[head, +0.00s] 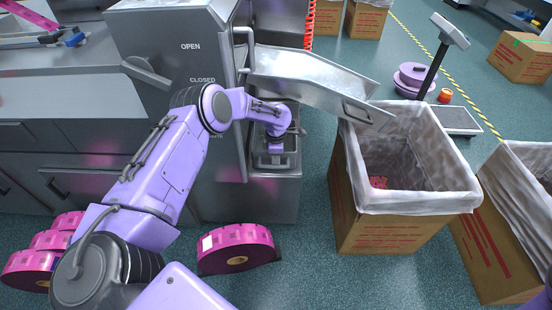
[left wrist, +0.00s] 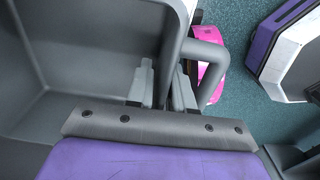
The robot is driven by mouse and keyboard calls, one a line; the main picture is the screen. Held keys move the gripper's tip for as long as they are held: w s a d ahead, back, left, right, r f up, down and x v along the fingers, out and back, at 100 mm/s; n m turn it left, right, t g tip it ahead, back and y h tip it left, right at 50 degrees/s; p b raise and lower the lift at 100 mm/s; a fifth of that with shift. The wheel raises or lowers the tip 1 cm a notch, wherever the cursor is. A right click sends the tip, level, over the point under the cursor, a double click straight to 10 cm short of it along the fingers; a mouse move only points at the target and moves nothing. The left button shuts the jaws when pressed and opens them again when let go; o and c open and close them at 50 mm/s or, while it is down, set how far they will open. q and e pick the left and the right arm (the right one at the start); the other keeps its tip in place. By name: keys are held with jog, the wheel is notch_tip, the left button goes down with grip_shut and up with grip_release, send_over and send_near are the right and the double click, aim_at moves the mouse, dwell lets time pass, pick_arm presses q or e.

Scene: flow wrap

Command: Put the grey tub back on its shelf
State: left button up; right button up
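The grey tub (left wrist: 75,45) fills the left of the left wrist view, with its open inside showing. In the head view the tub (head: 262,160) is in the recess of the steel machine, below the chute, partly hidden by my left gripper (head: 275,142). In the left wrist view the gripper's fingers (left wrist: 162,88) are close together on either side of the tub's wall, beside its looped handle (left wrist: 211,58), and look shut on it. Whether the tub rests on its shelf or is slightly lifted, I cannot tell. My right gripper is not in view.
A steel chute (head: 310,75) slopes over the recess toward a lined cardboard box (head: 385,225). A pink film roll (head: 237,250) lies on the floor in front of the machine (head: 180,55). Another lined box (head: 515,225) stands at right.

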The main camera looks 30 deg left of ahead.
pick_arm(q)
jog(key=shift+o, duration=0.6)
notch_tip(320, 180, up, 11)
jog(key=p, duration=0.1)
jog(key=shift+a+f, duration=0.15)
jog(key=shift+a, duration=0.05)
